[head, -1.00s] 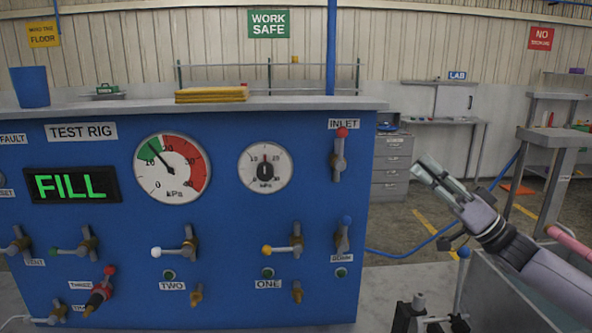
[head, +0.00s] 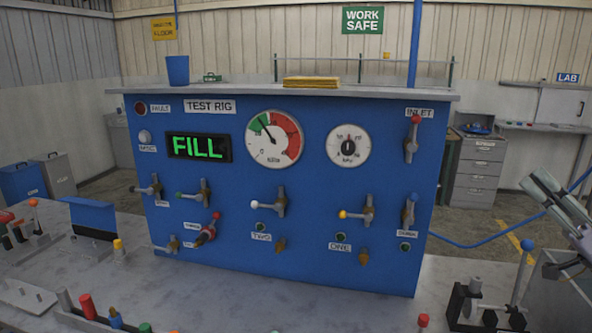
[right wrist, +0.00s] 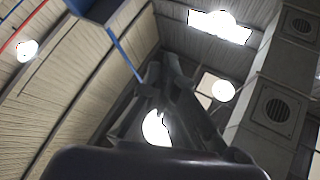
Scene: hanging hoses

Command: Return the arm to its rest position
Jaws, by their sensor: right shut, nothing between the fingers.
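My right gripper (head: 545,187) shows at the right edge of the head view, raised beside the rig and clear of it. Its fingers are together and hold nothing. In the right wrist view the fingers (right wrist: 165,85) point up toward the ceiling, with nothing between them. My left gripper is not in view. The blue test rig (head: 290,190) stands on the bench, with its display reading FILL (head: 198,147). A hose end with a red tip (head: 207,232) is at port THREE. Ports TWO (head: 280,244) and ONE (head: 363,257) show brass stubs with no hose.
The grey bench (head: 250,305) carries colored fittings at the front left and a black fixture (head: 480,310) at the front right. A blue-knobbed lever (head: 525,265) stands near my right arm. A drawer cabinet (head: 475,170) is behind. Open floor lies right of the rig.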

